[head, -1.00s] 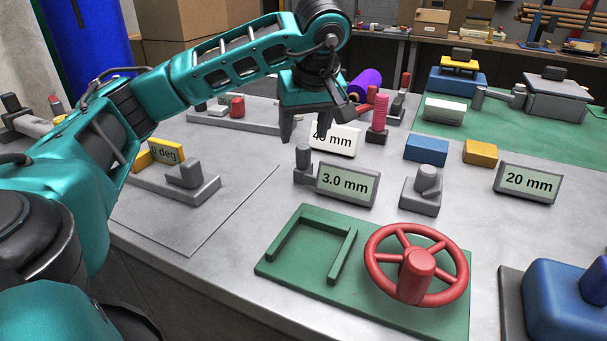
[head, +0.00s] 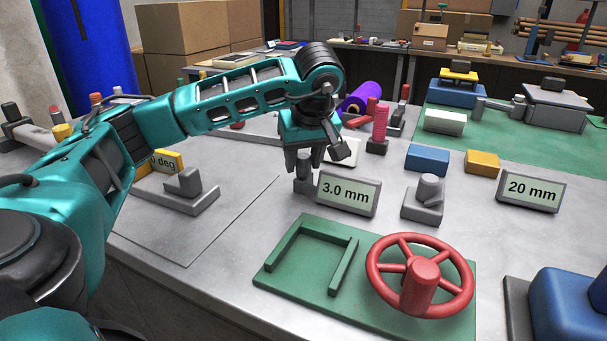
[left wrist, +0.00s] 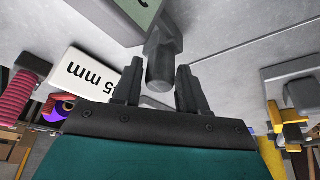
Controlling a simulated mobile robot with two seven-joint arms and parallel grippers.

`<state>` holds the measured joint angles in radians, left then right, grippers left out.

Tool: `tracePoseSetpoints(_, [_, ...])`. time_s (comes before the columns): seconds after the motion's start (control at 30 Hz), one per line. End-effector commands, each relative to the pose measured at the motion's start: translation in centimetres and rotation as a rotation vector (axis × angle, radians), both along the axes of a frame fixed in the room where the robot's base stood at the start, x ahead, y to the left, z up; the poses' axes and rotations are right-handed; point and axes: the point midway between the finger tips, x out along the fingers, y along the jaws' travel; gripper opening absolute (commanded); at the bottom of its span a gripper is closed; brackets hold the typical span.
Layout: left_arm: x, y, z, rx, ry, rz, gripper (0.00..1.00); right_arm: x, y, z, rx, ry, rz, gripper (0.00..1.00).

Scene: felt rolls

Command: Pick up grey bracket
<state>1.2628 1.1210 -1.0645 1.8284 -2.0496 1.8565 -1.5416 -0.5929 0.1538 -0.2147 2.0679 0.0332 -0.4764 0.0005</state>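A small grey bracket (head: 301,186), with a flat base and an upright rounded post, stands at the left end of the 3.0 mm display. It also shows in the left wrist view (left wrist: 160,62). My left gripper (head: 304,163) points down at it. The two fingers are open on either side of the post, with a gap visible in the left wrist view (left wrist: 158,72); they are not closed on it. The bracket's upper part is partly hidden by the fingers in the head view. My right gripper is not in view.
The 3.0 mm display (head: 347,194) stands close beside the bracket. A similar grey piece (head: 423,203) stands further right, and another (head: 185,190) at left. A green fixture plate (head: 345,300) with a red handwheel (head: 418,285) lies in front. A white sign (left wrist: 86,78) is behind.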

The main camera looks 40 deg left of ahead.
Motion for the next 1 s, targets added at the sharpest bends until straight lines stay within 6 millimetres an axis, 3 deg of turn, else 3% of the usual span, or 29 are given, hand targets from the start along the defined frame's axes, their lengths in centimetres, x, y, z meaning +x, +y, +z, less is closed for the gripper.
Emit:
tracePoseSetpoints(0.43, [0.0,0.0,0.0,0.000,0.000,0.000,0.00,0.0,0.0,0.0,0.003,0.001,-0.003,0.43])
tracePoseSetpoints(0.8, [0.0,0.0,0.1,0.000,-0.001,0.000,0.00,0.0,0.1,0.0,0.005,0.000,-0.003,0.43])
tracePoseSetpoints(1.0, [0.1,0.0,1.5,0.000,-0.002,0.000,0.00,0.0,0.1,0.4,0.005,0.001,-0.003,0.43])
